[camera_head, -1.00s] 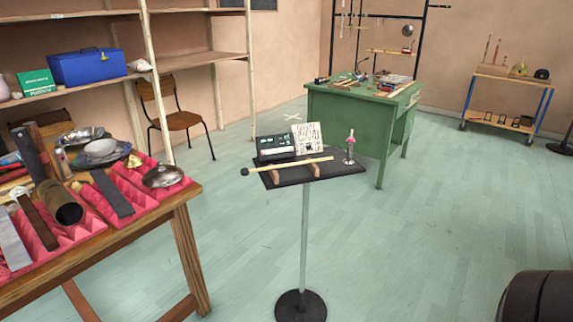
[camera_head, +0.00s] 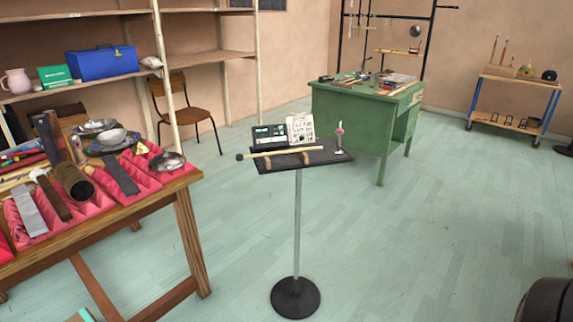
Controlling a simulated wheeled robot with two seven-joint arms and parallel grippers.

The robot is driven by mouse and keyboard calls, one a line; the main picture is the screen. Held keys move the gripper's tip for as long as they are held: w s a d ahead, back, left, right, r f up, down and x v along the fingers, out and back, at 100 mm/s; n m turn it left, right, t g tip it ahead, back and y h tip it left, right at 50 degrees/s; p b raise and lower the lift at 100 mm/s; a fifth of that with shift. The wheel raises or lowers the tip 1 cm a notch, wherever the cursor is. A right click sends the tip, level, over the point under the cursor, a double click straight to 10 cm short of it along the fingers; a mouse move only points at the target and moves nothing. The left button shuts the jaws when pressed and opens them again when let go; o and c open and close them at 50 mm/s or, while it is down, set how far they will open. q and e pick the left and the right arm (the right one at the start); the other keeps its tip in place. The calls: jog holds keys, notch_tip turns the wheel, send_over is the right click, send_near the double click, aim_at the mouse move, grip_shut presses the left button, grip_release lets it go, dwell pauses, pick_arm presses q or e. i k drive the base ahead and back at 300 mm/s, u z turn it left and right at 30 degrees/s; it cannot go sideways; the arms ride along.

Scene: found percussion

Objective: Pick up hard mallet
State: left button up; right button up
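A mallet (camera_head: 285,152) with a pale stick and a dark round head at its left end lies across small wooden rests on a black stand tray (camera_head: 327,160). The tray sits on a thin metal pole with a round black base, in the middle of the view. I cannot tell from here whether its head is hard. Neither of my grippers shows in the head view.
A wooden table (camera_head: 190,181) with pink foam, bowls and metal bars stands at the left. A green desk (camera_head: 350,125) and a wheeled cart (camera_head: 515,77) stand behind. A dark rounded object (camera_head: 548,300) is at the bottom right. Floor around the stand is clear.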

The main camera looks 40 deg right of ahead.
aim_at(239, 158)
jog(key=u, duration=0.35)
jog(key=i, duration=0.8)
jog(key=z, duration=0.6)
jog(key=i, duration=1.05)
jog(key=z, duration=1.05)
